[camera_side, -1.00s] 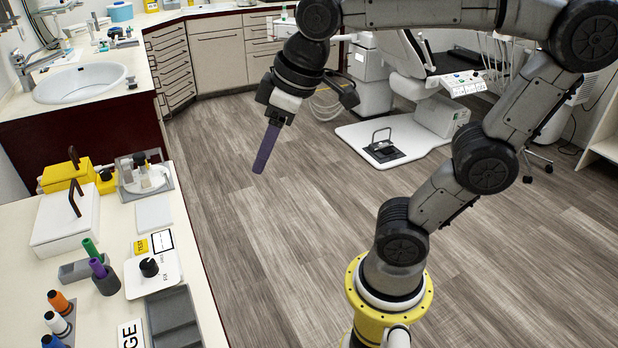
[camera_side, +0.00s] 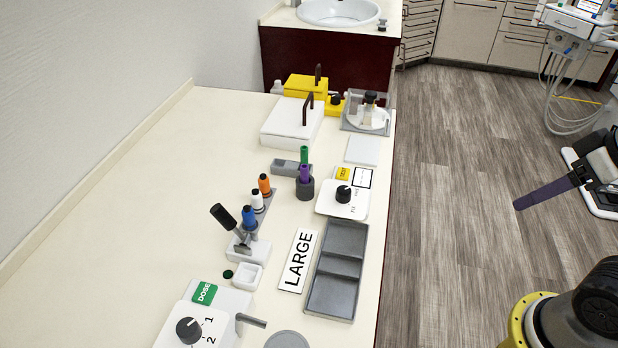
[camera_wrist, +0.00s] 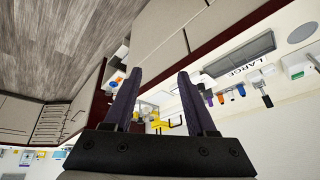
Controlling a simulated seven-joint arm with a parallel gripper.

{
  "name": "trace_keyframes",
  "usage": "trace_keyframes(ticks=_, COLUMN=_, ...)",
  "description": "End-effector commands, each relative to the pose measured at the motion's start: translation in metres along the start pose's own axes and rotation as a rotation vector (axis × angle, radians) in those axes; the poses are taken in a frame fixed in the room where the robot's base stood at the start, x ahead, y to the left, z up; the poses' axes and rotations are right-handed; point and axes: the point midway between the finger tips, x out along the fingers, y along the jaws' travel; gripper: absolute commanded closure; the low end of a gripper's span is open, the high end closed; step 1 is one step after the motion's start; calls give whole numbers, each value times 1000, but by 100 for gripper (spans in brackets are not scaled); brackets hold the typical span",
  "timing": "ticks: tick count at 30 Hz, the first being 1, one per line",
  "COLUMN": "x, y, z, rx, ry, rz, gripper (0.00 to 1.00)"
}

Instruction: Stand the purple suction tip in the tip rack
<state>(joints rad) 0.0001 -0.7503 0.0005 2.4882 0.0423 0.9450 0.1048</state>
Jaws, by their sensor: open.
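The purple suction tip (camera_side: 305,174) stands upright in a dark round holder (camera_side: 305,188) on the counter in the side view. A green tip (camera_side: 304,154) stands just behind it, at a low grey block (camera_side: 284,168) that may be the tip rack; its slots are too small to make out. My gripper (camera_side: 519,203) is over the floor right of the counter, well apart from the tip. In the wrist view my gripper (camera_wrist: 161,74) has its two dark purple fingers spread with nothing between them.
A grey tray (camera_side: 338,270) and LARGE card (camera_side: 299,262) lie nearer. The left counter is clear.

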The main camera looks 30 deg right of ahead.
Motion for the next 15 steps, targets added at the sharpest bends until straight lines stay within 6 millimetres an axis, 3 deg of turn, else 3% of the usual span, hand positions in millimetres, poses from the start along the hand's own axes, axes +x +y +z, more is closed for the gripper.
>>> trace_keyframes(ticks=6, x=-25, y=-48, z=-34, rx=340, ry=-125, rz=-171, gripper=43)
trace_keyframes(ticks=11, x=-29, y=-80, z=-70, rx=551, ry=-274, rz=-264, gripper=43)
trace_keyframes(ticks=15, x=-23, y=-108, z=-111, rx=743, ry=-438, rz=-338, gripper=43)
